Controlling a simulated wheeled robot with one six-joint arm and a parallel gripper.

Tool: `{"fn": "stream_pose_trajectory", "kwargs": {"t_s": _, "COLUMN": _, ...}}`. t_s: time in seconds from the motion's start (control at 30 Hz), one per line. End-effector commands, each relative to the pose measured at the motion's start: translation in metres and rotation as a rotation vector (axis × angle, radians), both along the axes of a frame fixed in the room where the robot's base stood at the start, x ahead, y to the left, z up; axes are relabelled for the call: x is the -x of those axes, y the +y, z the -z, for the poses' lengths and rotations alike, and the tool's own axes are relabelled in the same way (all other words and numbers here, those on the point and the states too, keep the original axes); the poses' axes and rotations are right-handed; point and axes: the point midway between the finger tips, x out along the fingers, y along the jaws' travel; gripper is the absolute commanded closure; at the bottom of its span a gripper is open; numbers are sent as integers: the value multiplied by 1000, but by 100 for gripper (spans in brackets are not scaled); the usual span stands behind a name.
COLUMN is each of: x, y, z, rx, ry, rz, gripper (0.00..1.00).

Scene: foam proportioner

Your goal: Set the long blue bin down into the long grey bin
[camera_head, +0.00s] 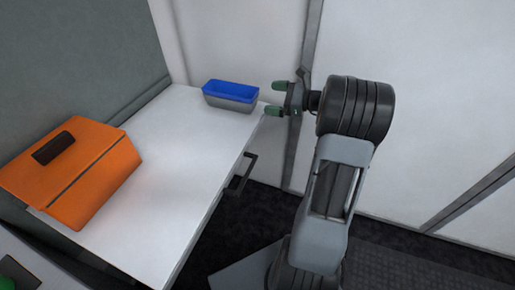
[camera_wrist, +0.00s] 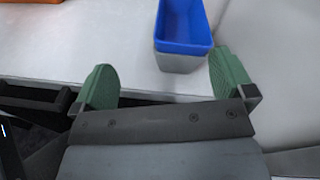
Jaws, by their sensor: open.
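The long blue bin (camera_head: 231,88) sits nested in the long grey bin (camera_head: 229,102) at the far end of the white counter. Its blue rim shows above the grey walls. In the wrist view the blue bin (camera_wrist: 183,24) is ahead, with the grey bin (camera_wrist: 179,62) showing below its near end. My gripper (camera_head: 280,99) is open and empty, to the right of the bins and apart from them. In the wrist view its green fingers (camera_wrist: 164,84) are spread wide, with nothing between them.
An orange case (camera_head: 95,180) with a dark handle stands on the near left of the white counter (camera_head: 165,165). A dark handle (camera_head: 241,173) sticks out from the counter's right side. A wall rises behind the bins. The counter's middle is clear.

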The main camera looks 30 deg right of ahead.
Motion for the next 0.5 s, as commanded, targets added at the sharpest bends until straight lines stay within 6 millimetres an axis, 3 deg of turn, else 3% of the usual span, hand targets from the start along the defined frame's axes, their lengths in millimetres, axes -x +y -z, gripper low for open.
{"fn": "stream_pose_trajectory", "kwargs": {"t_s": 0.03, "x": 5, "y": 28, "z": 0, "rx": 87, "ry": 11, "rz": -69, "gripper": 0}}
{"fn": "stream_pose_trajectory", "kwargs": {"t_s": 0.17, "x": 37, "y": 100, "z": 12, "rx": 407, "ry": 22, "rz": -298, "gripper": 0}}
{"fn": "stream_pose_trajectory", "kwargs": {"t_s": 0.27, "x": 79, "y": 147, "z": 27, "rx": 721, "ry": -20, "rz": -530, "gripper": 0}}
{"fn": "stream_pose_trajectory", "kwargs": {"t_s": 0.4, "x": 131, "y": 174, "z": 46, "rx": 1116, "ry": -142, "rz": -828, "gripper": 0}}
{"fn": "stream_pose_trajectory", "kwargs": {"t_s": 0.5, "x": 159, "y": 179, "z": 54, "rx": 1361, "ry": -258, "rz": -1016, "gripper": 0}}
